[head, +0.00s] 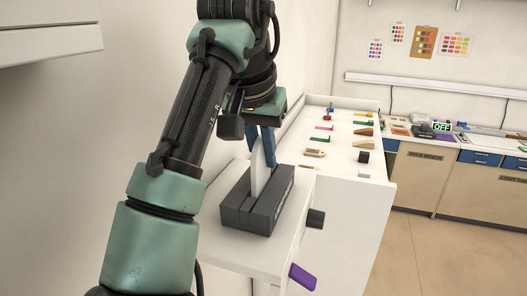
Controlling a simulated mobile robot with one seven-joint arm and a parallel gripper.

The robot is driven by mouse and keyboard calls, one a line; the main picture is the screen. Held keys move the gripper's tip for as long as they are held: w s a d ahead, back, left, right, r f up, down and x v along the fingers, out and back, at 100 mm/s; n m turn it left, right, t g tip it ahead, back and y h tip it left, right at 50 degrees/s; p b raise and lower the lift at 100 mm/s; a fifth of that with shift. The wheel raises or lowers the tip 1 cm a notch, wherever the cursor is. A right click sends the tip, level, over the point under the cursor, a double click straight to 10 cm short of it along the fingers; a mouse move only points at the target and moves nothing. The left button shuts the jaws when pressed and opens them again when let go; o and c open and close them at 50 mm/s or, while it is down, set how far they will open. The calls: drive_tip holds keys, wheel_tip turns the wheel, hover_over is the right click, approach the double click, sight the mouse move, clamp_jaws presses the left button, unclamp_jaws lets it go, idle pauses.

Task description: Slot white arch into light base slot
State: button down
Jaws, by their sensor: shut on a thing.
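A white, thin, upright rounded piece (258,174), which looks like the white arch, stands at a dark grey block (247,211) on the near white counter. Its lower edge meets the slot along the block's top. I cannot tell how deep it sits. My gripper (265,160) is above the block, its blue fingers pointing down and shut on the white arch. The arm and fingers hide part of the arch. The block has lettering on its right side, too small to read. No light-coloured base is clear in this view.
The near counter (237,254) has a dark handle (316,218) and a purple handle (302,277) at its right side. A white surface (340,127) beyond holds several small coloured pieces. A bench marked "PACK BENCH" (418,180) stands at the back right. Open floor lies to the right.

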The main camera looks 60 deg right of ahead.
drive_tip(key=shift+f, duration=0.15)
drive_tip(key=c, duration=0.8)
unclamp_jaws()
